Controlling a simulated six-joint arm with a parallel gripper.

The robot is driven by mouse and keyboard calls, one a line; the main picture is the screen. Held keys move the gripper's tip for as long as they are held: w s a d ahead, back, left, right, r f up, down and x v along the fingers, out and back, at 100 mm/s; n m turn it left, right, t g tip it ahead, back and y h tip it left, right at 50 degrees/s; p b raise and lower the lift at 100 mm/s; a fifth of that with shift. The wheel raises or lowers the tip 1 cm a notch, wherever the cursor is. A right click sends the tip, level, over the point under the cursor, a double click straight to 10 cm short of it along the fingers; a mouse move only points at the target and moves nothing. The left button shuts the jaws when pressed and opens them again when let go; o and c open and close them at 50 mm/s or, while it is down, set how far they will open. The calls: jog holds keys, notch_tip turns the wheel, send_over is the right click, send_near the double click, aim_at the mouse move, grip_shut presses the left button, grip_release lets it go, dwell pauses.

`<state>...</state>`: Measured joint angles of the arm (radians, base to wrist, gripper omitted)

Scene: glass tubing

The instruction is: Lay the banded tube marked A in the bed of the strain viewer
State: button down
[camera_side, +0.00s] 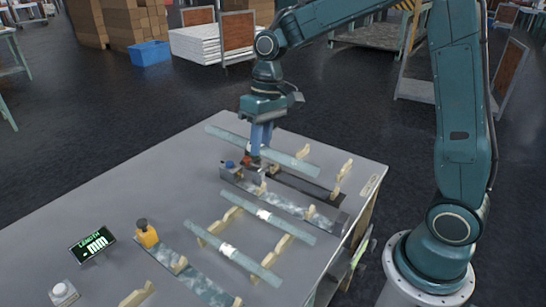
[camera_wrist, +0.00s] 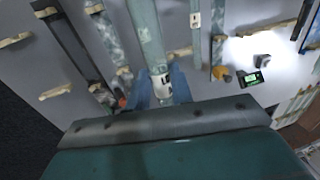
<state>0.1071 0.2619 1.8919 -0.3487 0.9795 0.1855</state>
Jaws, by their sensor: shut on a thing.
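My gripper (camera_side: 258,150) is shut on a pale green glass tube (camera_side: 222,134). In the wrist view the tube (camera_wrist: 148,35) runs away from between the blue fingers (camera_wrist: 162,92), which flank its white band (camera_wrist: 161,84). The band's dark mark is too small to read. The tube appears held above the far part of the table, near two long beds. One bed is dark (camera_side: 312,189), with a red knob by it; the other is mottled grey (camera_side: 285,200), with a blue knob (camera_side: 230,165). I cannot tell which is the strain viewer.
Two more banded tubes (camera_side: 290,228) (camera_side: 206,236) lie across cream notched supports. Another mottled bed (camera_side: 205,287) has an orange block (camera_side: 147,235) at its end. A length display (camera_side: 92,246) and a grey button box (camera_side: 63,292) stand at the left.

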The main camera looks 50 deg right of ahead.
jog(key=s+d+r, duration=0.1)
jog(key=s+d, duration=0.1)
jog(key=d, duration=1.8)
notch_tip(320, 180, down, 20)
jog(key=shift+w+r, duration=0.1)
jog(key=shift+f, duration=0.6)
dwell(0.4)
jog(key=c, duration=1.2)
grip_release()
jog(key=shift+c, duration=0.2)
